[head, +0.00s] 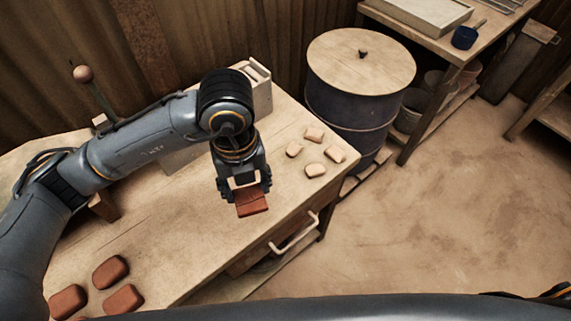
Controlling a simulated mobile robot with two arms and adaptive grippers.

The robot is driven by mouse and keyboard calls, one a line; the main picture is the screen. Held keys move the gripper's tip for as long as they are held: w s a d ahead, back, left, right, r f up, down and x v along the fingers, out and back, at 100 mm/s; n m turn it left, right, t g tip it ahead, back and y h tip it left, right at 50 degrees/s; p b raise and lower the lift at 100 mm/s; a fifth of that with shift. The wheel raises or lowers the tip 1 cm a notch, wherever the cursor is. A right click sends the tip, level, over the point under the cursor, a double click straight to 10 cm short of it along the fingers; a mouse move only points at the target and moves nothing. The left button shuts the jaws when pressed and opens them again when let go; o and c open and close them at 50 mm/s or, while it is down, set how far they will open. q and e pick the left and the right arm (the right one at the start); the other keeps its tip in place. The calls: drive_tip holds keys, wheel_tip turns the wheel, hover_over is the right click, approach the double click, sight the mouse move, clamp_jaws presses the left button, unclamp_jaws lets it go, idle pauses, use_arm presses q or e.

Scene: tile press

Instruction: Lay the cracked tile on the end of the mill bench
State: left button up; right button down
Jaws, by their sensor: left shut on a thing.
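My left gripper (246,191) points down over the right part of the wooden mill bench (190,242), near its front edge. It is shut on a red-brown tile (253,206), which sticks out below the fingers. A line seems to run across the tile, but I cannot tell for sure that it is a crack. The tile looks close above the bench top; I cannot tell whether it touches. My right gripper does not show.
Several pale tiles (314,169) lie at the bench's right end. Three red-brown pieces (110,271) lie at the front left. A ball-topped lever (83,73) stands behind my arm. A lidded drum (350,105) stands beyond the bench's right end. The drawer handle (295,236) juts out.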

sight(271, 169)
use_arm(q)
drive_tip(key=w+d+f, duration=0.1)
drive_tip(key=w+f, duration=0.1)
drive_tip(key=w, duration=0.1)
drive_tip(key=w+d+f, duration=0.1)
drive_tip(key=w+f, duration=0.2)
drive_tip(key=w, duration=0.1)
drive_tip(key=w+d+f+p, duration=0.1)
drive_tip(key=w+d+f, duration=0.1)
drive_tip(key=w+f, duration=0.1)
drive_tip(key=shift+w+d, duration=0.1)
drive_tip(key=shift+w, duration=0.2)
drive_tip(key=shift+w+d+f, duration=0.2)
drive_tip(key=shift+w+f, duration=0.3)
drive_tip(key=shift+f, duration=0.1)
wheel_tip(271, 169, down, 3)
drive_tip(key=shift+p, duration=0.35)
drive_tip(key=shift+f, duration=0.1)
drive_tip(key=shift+f, duration=0.15)
drive_tip(key=o, duration=1.2)
